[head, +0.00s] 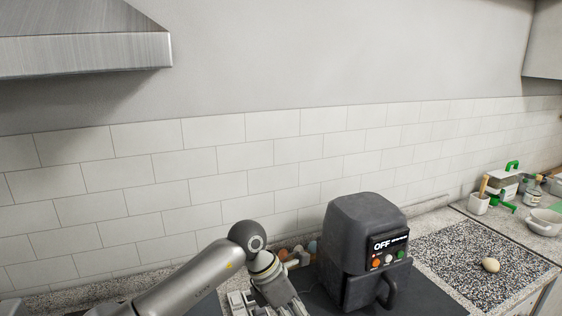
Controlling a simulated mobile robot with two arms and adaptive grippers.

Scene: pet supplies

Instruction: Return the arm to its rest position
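My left arm comes in from the lower left, with its wrist bent down. My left gripper (268,304) is low in the head view, left of a dark air fryer, and partly cut off by the bottom edge. Its fingertips do not show clearly, so I cannot tell whether it is open or holds anything. My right gripper is not in view.
The air fryer (362,235) has a panel reading OFF and a front handle. Several egg-like round things (312,247) sit behind my wrist. A white bowl (546,222) stands far right.

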